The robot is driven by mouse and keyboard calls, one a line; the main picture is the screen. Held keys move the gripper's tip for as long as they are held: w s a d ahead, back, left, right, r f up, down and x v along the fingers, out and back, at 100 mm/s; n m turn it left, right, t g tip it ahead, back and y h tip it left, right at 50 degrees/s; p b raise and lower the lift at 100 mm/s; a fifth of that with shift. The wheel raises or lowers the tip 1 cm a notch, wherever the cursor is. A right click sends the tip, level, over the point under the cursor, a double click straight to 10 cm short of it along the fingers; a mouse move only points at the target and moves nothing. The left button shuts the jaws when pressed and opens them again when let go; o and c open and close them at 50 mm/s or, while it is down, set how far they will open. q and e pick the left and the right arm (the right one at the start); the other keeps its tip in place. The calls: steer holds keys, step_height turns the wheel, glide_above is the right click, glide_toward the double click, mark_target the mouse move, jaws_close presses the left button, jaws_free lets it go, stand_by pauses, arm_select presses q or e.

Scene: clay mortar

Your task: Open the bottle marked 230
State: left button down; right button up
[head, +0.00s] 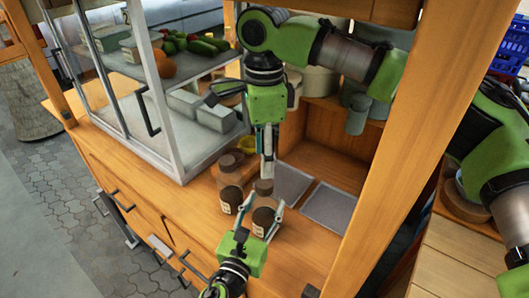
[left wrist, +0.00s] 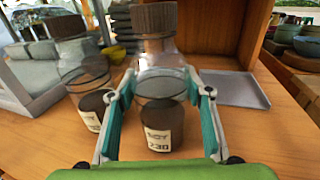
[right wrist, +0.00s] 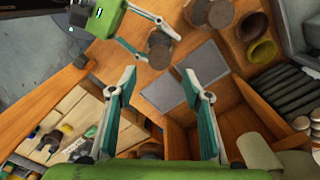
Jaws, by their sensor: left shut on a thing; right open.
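The bottle marked 230 (left wrist: 160,115) is clear glass with a dark filling, a white label and a brown lid (left wrist: 154,20). It stands upright on the wooden counter and also shows in the head view (head: 264,220). My left gripper (head: 264,217) is shut around its lower body from the front; its fingers show on either side in the left wrist view (left wrist: 160,88). My right gripper (head: 268,172) points down above the lid (head: 264,187). Its fingers are open and empty in the right wrist view (right wrist: 158,80), with the lid (right wrist: 160,42) beyond the fingertips.
A similar labelled bottle (head: 230,198) stands close on the left. A glass display case (head: 160,110) with vegetables is at the left. Two grey trays (head: 326,206) lie right of the bottles. A wooden post (head: 385,150) rises at the right. A yellow bowl (head: 248,143) is behind.

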mark_target(264, 182)
step_height(264, 182, down, 8)
steer(key=shift+r, duration=0.15)
steer(key=shift+c, duration=0.3)
